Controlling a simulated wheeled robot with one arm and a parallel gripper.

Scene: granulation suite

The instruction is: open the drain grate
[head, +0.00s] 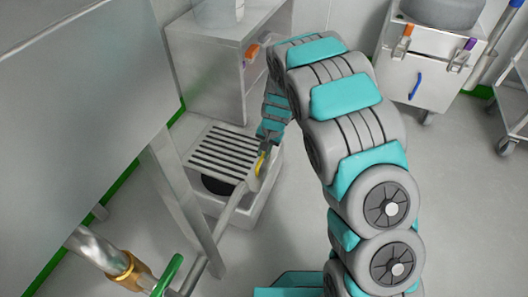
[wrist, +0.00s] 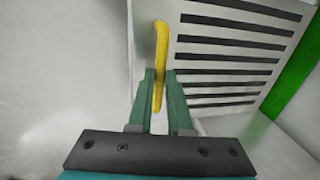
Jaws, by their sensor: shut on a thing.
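The drain grate (head: 222,152) is a grey slatted panel over a light box-like drain basin (head: 240,212) on the floor. A dark round opening (head: 216,184) shows below its near edge, so the grate does not cover the whole basin; it looks tilted up. A yellow handle (head: 260,165) is at the grate's right edge. In the wrist view, my gripper (wrist: 161,82) has its green fingers on either side of the yellow handle (wrist: 160,50), shut on it. The slatted grate (wrist: 235,50) fills the right behind it. My gripper in the head view (head: 264,148) is partly hidden by my arm.
A metal table (head: 80,90) with a leg (head: 180,190) and pipes (head: 110,262) stands close at left. A grey cabinet (head: 205,75) is behind the drain. A wheeled cabinet (head: 415,75) stands back right.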

